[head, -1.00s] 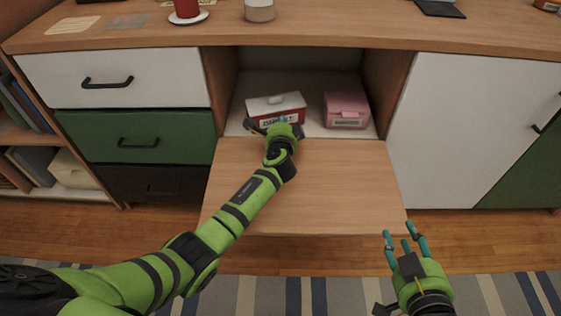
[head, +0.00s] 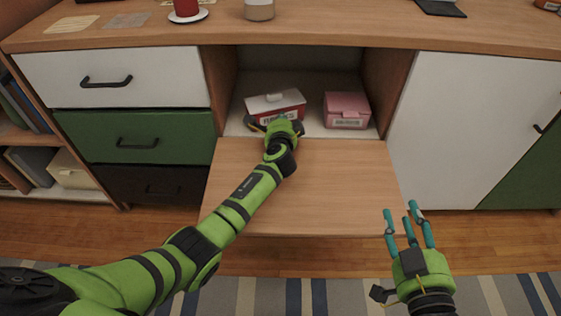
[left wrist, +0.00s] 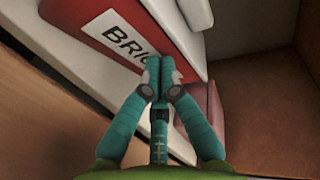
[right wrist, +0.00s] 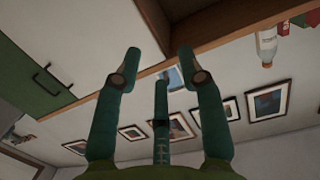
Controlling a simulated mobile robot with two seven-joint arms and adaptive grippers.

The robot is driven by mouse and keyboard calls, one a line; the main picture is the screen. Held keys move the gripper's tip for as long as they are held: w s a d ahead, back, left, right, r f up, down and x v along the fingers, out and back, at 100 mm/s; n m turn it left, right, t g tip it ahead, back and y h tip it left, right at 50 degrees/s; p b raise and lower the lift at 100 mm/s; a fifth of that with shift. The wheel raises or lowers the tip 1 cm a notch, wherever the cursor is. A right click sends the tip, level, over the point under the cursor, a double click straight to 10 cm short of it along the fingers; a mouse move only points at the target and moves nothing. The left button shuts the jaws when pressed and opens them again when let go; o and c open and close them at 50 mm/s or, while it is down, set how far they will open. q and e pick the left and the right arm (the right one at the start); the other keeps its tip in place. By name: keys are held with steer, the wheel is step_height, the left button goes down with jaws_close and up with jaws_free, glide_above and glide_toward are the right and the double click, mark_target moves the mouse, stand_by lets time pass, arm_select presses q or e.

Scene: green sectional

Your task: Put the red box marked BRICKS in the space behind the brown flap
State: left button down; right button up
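The red box marked BRICKS (head: 293,106), with a white lid, sits in the left part of the open cabinet space (head: 318,130), set slightly at an angle. The brown flap (head: 340,185) is folded down flat in front of that space. My left gripper (head: 281,118) is at the box's front, its fingertips partly hidden in the head view. In the left wrist view its fingers (left wrist: 156,72) are together in front of the box's label (left wrist: 124,40), with nothing seen between them; contact is hard to tell. My right gripper (head: 411,216) is open and empty, right of the flap's front corner.
A pink box (head: 346,110) stands in the same space to the right, with a gap between the boxes. Wooden side walls bound the space. Drawers (head: 137,136) are at left, a white door (head: 460,125) at right. A red cup (head: 186,8) stands on the top.

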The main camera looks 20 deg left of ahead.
arm_select(q)
steer(key=shift+w+a, duration=0.1)
steer(key=shift+w, duration=0.25)
arm_select(e)
steer(key=shift+a+r+t+y, duration=0.25)
steer(key=shift+r+t, duration=0.15)
steer(key=shift+r, duration=0.35)
steer(key=shift+a+r+t+y, duration=0.2)
steer(key=shift+r+t, duration=0.2)
steer(key=shift+r, duration=0.35)
